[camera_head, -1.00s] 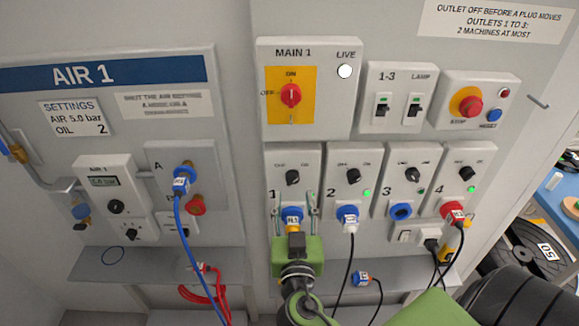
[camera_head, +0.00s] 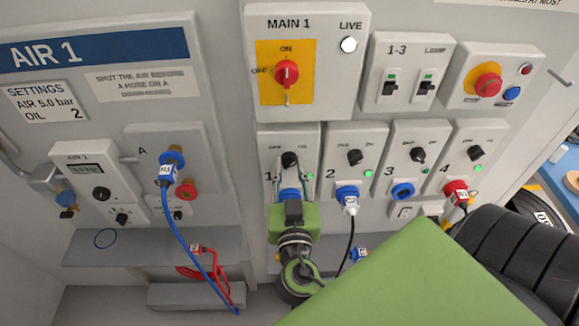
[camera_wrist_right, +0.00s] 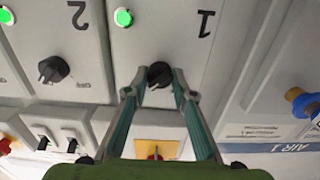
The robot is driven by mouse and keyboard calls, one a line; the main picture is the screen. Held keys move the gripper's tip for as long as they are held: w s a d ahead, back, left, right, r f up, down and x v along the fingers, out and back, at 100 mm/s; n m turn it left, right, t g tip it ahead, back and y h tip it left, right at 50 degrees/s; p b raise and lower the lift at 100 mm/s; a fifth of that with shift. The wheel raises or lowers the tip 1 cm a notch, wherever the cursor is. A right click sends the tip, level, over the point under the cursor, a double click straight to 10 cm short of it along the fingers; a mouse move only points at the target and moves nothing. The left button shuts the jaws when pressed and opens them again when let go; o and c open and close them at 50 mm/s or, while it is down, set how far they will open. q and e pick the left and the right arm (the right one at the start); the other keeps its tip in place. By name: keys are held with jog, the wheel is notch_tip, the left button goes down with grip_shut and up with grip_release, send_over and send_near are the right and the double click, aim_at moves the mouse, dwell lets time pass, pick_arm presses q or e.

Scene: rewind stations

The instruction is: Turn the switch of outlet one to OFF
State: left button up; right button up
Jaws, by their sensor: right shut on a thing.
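Outlet one is the leftmost panel (camera_head: 309,133) in the lower row, marked 1. Its black switch (camera_head: 290,160) also shows in the wrist view (camera_wrist_right: 159,73), where the picture is upside down. My right gripper (camera_head: 289,168) reaches up from below, its two fingertips (camera_wrist_right: 159,84) on either side of the switch and closed on it. The switch's exact angle is hard to read. A lit green lamp (camera_wrist_right: 123,17) shows on this panel in the wrist view. The blue socket (camera_head: 290,193) below is partly covered by my gripper. My left gripper is not in view.
Outlets two, three and four have black switches (camera_head: 354,157) close by on the right. A blue plug with a black cable (camera_head: 350,205) sits in outlet two. MAIN 1 (camera_head: 287,74) is above. A grey shelf (camera_head: 110,246) juts out below the AIR 1 panel.

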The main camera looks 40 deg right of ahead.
jog(key=shift+c, duration=0.3)
jog(key=shift+f+n+b, duration=0.1)
jog(key=shift+n+b, duration=0.2)
jog(key=shift+n, duration=0.1)
jog(key=shift+n+b, duration=0.5)
jog(key=shift+n, duration=0.6)
jog(key=n, duration=0.2)
jog(key=shift+n+b, duration=0.3)
jog(key=n, duration=0.2)
jog(key=shift+n, duration=0.4)
jog(key=n, duration=0.4)
jog(key=shift+d+r+p, duration=0.1)
jog(key=shift+r+p, duration=0.2)
jog(key=shift+n+p, duration=0.7)
jog(key=shift+n, duration=2)
